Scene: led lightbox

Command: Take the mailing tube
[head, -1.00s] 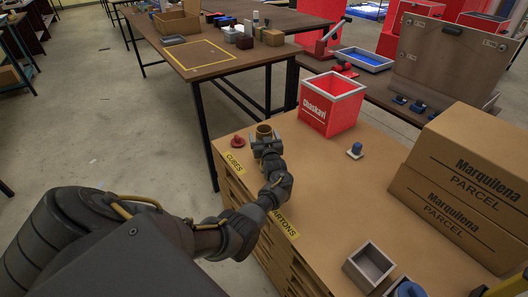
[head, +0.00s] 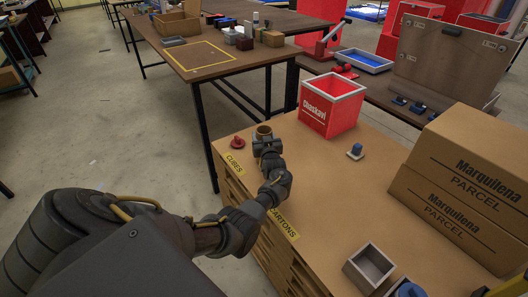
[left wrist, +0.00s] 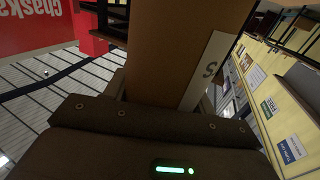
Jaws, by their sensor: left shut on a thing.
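The tube's lower part is hidden in the head view. My right gripper is not in clear view.
A red Chaskavi box (head: 330,108) stands just right of the tube. Marquilena parcel boxes (head: 460,175) stack at the right. A small open grey box (head: 369,267) stands at front. The cabinet's middle is clear.

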